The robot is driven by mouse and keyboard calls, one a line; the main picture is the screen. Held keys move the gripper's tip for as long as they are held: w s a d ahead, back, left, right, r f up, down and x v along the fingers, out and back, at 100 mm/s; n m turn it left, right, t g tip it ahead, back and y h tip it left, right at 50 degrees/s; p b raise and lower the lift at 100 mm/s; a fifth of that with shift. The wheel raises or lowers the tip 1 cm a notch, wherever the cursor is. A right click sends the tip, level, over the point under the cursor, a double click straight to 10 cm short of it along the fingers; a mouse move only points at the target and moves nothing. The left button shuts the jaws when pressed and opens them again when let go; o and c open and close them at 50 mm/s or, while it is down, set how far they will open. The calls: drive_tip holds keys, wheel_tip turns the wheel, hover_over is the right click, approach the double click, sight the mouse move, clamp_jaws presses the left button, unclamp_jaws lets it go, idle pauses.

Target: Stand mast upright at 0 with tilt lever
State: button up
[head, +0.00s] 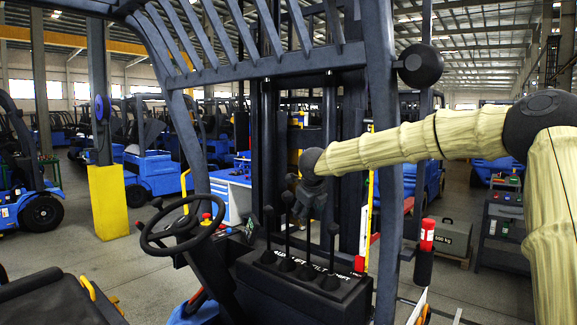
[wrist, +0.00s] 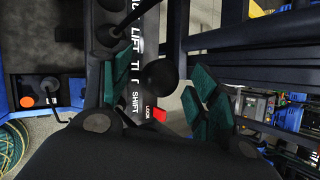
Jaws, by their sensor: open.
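The dark mast (head: 342,120) stands in front of the cab in the head view and looks close to upright. Its exact tilt and any reading at 0 cannot be told. Several black levers rise from the console (head: 300,290). My gripper (head: 308,208) is above them, pointing down. In the wrist view its green-padded fingers (wrist: 160,98) are open. A round black knob (wrist: 159,79) shows between them, over the TILT label, so it appears to be the tilt lever. I cannot tell whether the fingers touch it. Another lever (wrist: 112,6) shows by LIFT.
A steering wheel (head: 182,226) is left of the console. A red-topped post (head: 427,240) and a frame pillar (head: 384,170) stand to the right. A yellow strip (head: 370,185) runs beside the mast; its marks are unreadable. A red LOCK part (wrist: 160,114) is near SHIFT.

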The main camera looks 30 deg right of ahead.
drive_tip(key=p+v, duration=0.3)
drive_tip(key=v, duration=0.7)
drive_tip(key=shift+p, duration=0.35)
drive_tip(key=shift+d, duration=0.1)
idle(0.4)
